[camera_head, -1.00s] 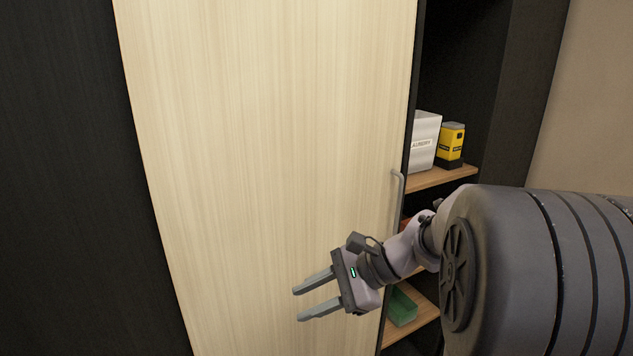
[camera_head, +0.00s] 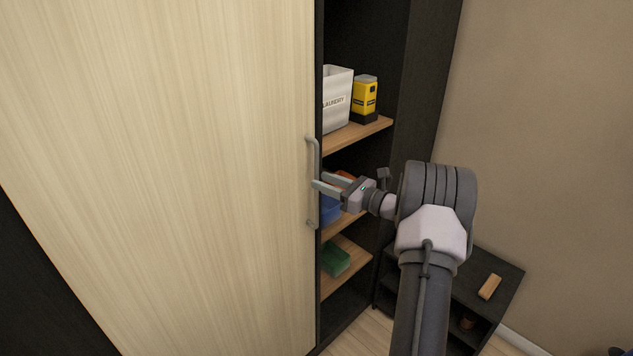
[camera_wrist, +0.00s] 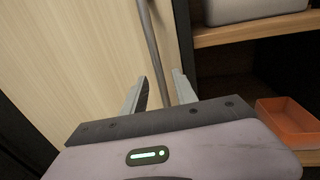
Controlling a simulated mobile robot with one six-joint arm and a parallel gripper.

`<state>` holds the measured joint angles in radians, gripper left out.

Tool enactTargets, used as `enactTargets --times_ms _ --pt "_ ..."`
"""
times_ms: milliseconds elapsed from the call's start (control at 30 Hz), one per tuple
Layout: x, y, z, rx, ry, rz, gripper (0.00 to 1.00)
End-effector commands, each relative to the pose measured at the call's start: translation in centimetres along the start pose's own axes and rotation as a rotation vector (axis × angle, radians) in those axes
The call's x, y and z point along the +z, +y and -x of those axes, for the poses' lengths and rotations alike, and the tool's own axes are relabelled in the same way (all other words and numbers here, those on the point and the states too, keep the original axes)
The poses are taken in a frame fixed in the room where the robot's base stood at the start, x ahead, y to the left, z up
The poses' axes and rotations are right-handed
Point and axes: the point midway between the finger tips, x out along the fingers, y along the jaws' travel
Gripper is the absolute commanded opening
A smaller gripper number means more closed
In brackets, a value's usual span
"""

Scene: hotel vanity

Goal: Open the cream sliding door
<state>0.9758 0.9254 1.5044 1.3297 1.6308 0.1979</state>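The cream sliding door (camera_head: 190,150) fills the left of the head view and shows at the left of the wrist view (camera_wrist: 85,50). Its grey vertical bar handle (camera_head: 317,158) is near the door's right edge. My gripper (camera_head: 321,181) is at the handle's middle height, pointing left at it. In the wrist view the handle (camera_wrist: 153,50) runs down between the two spread fingers (camera_wrist: 160,90). The gripper is open. I cannot tell whether a finger touches the bar. The door leaves the right part of the cabinet uncovered.
Open shelves (camera_head: 360,132) right of the door hold a white laundry box (camera_head: 337,100), a yellow-and-black package (camera_head: 365,97), an orange bin (camera_wrist: 285,118), a blue item (camera_head: 330,211) and a green bin (camera_head: 336,259). A low dark unit (camera_head: 505,285) stands at the lower right.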

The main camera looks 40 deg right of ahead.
Motion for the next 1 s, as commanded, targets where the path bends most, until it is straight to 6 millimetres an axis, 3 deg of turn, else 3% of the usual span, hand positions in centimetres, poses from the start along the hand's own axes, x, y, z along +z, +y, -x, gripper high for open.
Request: enactTargets --times_ms 200,533,700,1000 --pt "-0.1 0.1 -2.7 0.001 0.001 0.0 0.34" --pt "0.0 0.0 -3.1 0.0 0.001 0.0 0.34" --pt "0.0 0.0 -3.1 0.0 0.001 0.0 0.01" --pt "0.0 0.0 -3.1 0.0 0.001 0.0 0.0"
